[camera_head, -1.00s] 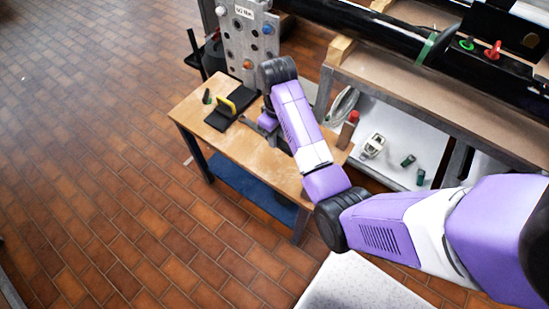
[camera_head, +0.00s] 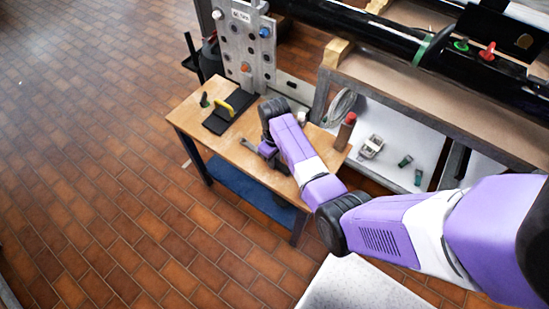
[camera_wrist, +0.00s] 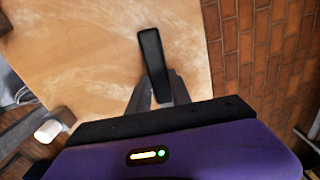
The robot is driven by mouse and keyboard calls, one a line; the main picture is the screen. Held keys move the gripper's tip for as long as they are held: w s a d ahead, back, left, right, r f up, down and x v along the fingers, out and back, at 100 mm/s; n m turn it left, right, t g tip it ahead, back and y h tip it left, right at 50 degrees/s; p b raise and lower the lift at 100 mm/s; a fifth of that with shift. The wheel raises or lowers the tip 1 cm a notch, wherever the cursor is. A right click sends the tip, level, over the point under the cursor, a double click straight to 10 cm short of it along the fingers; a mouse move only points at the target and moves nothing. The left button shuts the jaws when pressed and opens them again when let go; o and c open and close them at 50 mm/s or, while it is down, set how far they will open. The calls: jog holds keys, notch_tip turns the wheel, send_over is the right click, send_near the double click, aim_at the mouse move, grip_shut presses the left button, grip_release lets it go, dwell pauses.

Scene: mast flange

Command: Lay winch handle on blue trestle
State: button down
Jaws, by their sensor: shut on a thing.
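My gripper (camera_wrist: 157,98) is shut on a black, rounded bar (camera_wrist: 152,58), which I take to be the winch handle. The bar sticks out past the fingertips over the wooden top (camera_wrist: 80,60) of the table. In the head view, this table, with dark blue legs and a blue lower shelf (camera_head: 232,182), appears to be the blue trestle. My gripper (camera_head: 262,150) is over the middle of its top, near the front edge. My wrist hides part of the tool. I cannot tell whether the bar touches the wood.
A black pad with a yellow handle (camera_head: 223,107) and a small dark green item (camera_head: 204,100) lie at the tabletop's left. An upright grey holed plate (camera_head: 242,45) rises behind. Bare wood lies left of my gripper.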

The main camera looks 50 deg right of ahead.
jog(key=shift+f, duration=0.15)
jog(key=c, duration=1.2)
grip_release()
jog(key=shift+o, duration=0.2)
jog(key=shift+f+b, duration=0.15)
jog(key=shift+b, duration=0.4)
jog(key=r, duration=0.8)
jog(key=shift+w+d, duration=0.15)
jog(key=shift+w, duration=0.05)
